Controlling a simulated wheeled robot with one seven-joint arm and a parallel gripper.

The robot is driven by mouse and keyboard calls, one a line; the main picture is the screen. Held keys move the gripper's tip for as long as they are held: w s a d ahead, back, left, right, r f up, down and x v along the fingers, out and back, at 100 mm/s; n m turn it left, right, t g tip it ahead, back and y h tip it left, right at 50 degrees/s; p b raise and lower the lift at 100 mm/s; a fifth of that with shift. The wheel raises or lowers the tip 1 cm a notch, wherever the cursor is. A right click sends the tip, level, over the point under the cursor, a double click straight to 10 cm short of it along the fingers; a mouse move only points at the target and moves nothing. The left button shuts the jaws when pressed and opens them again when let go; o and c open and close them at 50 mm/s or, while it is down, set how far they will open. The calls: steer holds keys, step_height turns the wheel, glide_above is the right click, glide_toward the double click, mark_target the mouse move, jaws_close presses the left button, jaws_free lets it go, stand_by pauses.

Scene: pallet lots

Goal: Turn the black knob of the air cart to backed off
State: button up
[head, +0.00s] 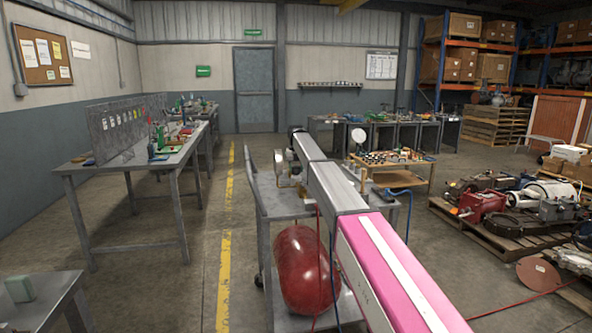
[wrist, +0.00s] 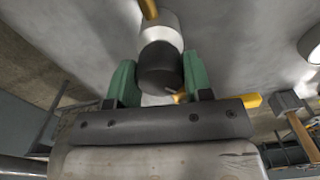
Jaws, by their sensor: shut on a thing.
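The air cart (head: 262,212) stands ahead of me, a grey metal cart with a red tank (head: 300,270) on its lower level. In the wrist view the black knob (wrist: 158,66) sits at the end of a pale cylindrical body, with a brass pipe behind it. My gripper (wrist: 160,76) has its two green fingers on either side of the knob and is shut on it. A small light mark shows near the knob's lower edge; I cannot read its setting. In the head view my arm hides the knob and the gripper's fingers.
A round white-faced gauge (head: 357,135) stands up near the cart's far side. A workbench (head: 135,165) with tools is on the left. Pallets of machine parts (head: 510,215) are on the right. A yellow floor line (head: 224,265) runs left of the cart, with clear floor beside it.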

mark_target(296, 167)
stand_by(0.3)
steer(key=o, duration=0.9)
steer(key=shift+r, duration=0.1)
step_height(296, 167, up, 11)
steer(key=shift+f, duration=0.2)
